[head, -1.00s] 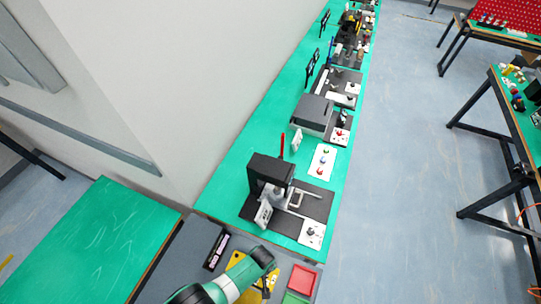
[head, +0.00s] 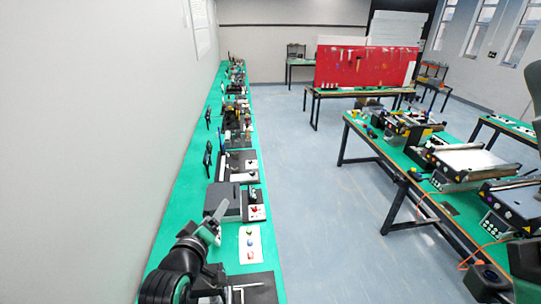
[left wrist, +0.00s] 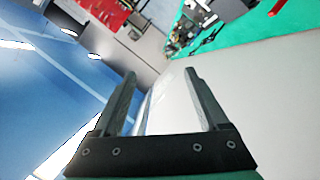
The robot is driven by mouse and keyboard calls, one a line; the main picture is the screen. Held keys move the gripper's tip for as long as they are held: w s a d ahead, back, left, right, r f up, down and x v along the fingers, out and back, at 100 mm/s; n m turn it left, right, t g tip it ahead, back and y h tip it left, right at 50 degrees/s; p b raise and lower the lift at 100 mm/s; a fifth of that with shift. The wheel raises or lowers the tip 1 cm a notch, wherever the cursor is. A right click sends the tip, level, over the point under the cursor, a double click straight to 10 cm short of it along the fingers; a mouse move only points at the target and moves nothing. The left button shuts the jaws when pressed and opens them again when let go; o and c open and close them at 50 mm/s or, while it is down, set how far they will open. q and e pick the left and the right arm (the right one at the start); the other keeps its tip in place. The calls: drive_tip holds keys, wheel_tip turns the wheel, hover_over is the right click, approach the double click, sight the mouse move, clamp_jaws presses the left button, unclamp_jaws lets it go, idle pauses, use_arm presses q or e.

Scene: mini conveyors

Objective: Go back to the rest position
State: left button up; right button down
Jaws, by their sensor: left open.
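My left gripper (head: 218,212) is raised in front of the long green bench (head: 168,240) at the left of the head view, with its arm coming in from the bottom left. It hides part of the bench devices behind it. In the left wrist view my left gripper (left wrist: 160,76) shows two grey fingers spread apart with nothing between them. My right gripper does not show.
A dark grey box (head: 222,203) and a white button panel (head: 250,244) stand on the bench near my left gripper. Mini conveyors (head: 475,160) stand on green tables at the right. The blue floor (head: 310,220) between is clear. A red tool board (head: 365,66) stands at the back.

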use_arm(q)
drive_tip(key=s+a+r+m+t, duration=0.1)
drive_tip(key=s+r+t, duration=0.1)
drive_tip(key=r, duration=0.6)
drive_tip(key=s+a+r+t, duration=0.1)
drive_tip(key=r+t, duration=0.1)
drive_tip(key=r, duration=0.6)
drive_tip(key=s+a+r+m+t, duration=0.1)
drive_tip(key=s+r+m+t, duration=0.7)
drive_tip(key=s+r, duration=1.4)
drive_tip(key=shift+a+t+h, duration=0.35)
drive_tip(key=shift+t+h, duration=0.05)
